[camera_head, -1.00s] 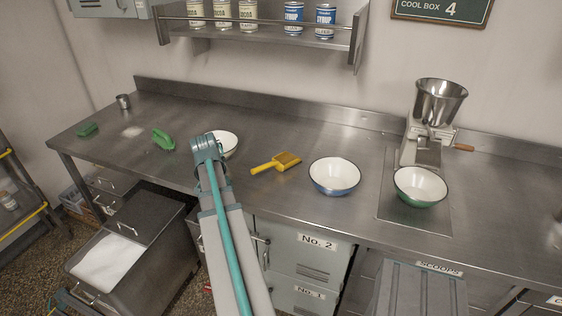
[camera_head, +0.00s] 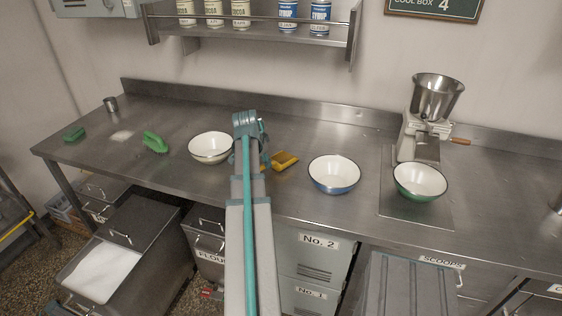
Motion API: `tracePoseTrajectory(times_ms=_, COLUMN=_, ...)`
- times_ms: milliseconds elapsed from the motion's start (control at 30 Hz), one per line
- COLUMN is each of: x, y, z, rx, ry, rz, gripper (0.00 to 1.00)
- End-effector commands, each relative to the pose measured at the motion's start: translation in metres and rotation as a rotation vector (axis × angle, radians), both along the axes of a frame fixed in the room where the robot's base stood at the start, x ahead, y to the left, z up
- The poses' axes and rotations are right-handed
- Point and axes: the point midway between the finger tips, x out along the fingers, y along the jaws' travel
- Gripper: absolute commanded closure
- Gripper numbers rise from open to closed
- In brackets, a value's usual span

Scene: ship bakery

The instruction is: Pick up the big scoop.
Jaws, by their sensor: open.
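A yellow scoop-like tool (camera_head: 286,160) lies on the steel counter (camera_head: 330,137), left of the blue-rimmed bowl. Its handle is mostly hidden behind my arm, and I cannot tell whether it is the big scoop. My gripper (camera_head: 247,122) is seen from behind, over the counter and in front of the yellow tool's handle in this view. It is open, with nothing visible in it; its fingers are largely hidden. A bin labelled "SCOOPS" (camera_head: 412,290) stands under the counter at the lower right.
On the counter stand a white bowl (camera_head: 211,148), a blue-rimmed bowl (camera_head: 334,175), a green bowl (camera_head: 419,183) and a mill (camera_head: 421,140). A green tool (camera_head: 155,142), green block (camera_head: 75,134) and metal cup (camera_head: 110,104) are at the left. A shelf (camera_head: 255,38) hangs above.

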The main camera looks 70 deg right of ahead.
Motion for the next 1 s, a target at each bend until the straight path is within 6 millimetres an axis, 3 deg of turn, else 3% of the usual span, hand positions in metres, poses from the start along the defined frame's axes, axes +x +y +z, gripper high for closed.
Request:
tracePoseTrajectory(times_ms=267, x=0.0, y=-0.007, z=-0.01, rx=0.001, ry=0.001, rz=0.001, gripper=0.49)
tracePoseTrajectory(times_ms=633, x=-0.002, y=-0.025, z=-0.044, rx=0.001, ry=0.001, rz=0.001, gripper=0.49)
tracePoseTrajectory(times_ms=967, x=-0.002, y=-0.026, z=-0.05, rx=0.0, ry=0.0, rz=0.001, gripper=0.49)
tracePoseTrajectory(times_ms=1000, x=-0.002, y=-0.026, z=-0.05, rx=0.0, ry=0.0, rz=0.001, gripper=0.54)
